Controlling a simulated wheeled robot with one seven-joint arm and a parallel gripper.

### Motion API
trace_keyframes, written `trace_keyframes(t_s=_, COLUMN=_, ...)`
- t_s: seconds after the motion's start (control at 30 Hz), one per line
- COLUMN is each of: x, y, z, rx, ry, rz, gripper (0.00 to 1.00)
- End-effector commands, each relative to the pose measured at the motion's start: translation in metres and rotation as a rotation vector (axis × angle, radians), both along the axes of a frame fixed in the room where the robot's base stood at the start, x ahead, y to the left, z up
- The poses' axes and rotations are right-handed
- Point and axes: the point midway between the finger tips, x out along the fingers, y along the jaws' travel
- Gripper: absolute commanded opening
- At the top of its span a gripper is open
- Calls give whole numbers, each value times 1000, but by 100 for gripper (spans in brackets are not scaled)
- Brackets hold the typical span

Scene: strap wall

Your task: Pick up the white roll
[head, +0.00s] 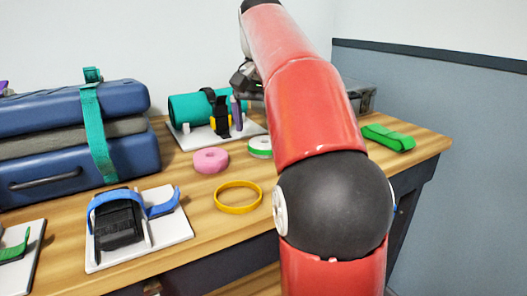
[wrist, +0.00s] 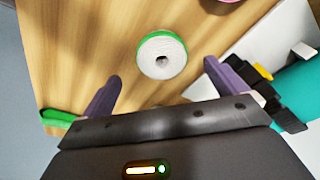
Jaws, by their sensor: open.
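The white roll (wrist: 162,57) lies flat on the wooden table, with a green outer edge and a small dark hole in its middle. In the head view the roll (head: 258,147) is partly hidden by my arm. My gripper (wrist: 162,71) is open and empty, its two purple fingers spread wide to either side. In the wrist view the roll shows between and just beyond the fingertips, apart from both. In the head view my gripper (head: 240,102) is partly hidden behind my arm, above the back of the table.
A pink roll (head: 210,160) and yellow ring (head: 238,197) lie nearby. A white board (head: 186,140) with a teal cylinder (head: 187,108) stands behind. A green strap (head: 388,138) lies at right, near the table edge. Blue cases (head: 60,163) are stacked at left.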

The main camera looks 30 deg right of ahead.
Motion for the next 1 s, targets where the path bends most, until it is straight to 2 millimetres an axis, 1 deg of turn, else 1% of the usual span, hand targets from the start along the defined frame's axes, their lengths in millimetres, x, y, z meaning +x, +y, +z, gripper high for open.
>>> trace_keyframes(t_s=0.03, x=1, y=2, z=-12, rx=1, ry=2, rz=1, gripper=97)
trace_keyframes(t_s=0.1, x=3, y=2, z=-22, rx=1, ry=1, rz=1, gripper=97)
trace_keyframes(t_s=0.2, x=4, y=1, z=-32, rx=0, ry=0, rz=1, gripper=97)
trace_keyframes(t_s=0.3, x=5, y=1, z=-35, rx=0, ry=0, rz=1, gripper=97)
trace_keyframes(t_s=0.5, x=5, y=0, z=-35, rx=0, ry=0, rz=2, gripper=97)
trace_keyframes(t_s=0.77, x=5, y=0, z=-35, rx=0, ry=0, rz=2, gripper=64)
trace_keyframes(t_s=1.0, x=5, y=1, z=-35, rx=-1, ry=-1, rz=2, gripper=63)
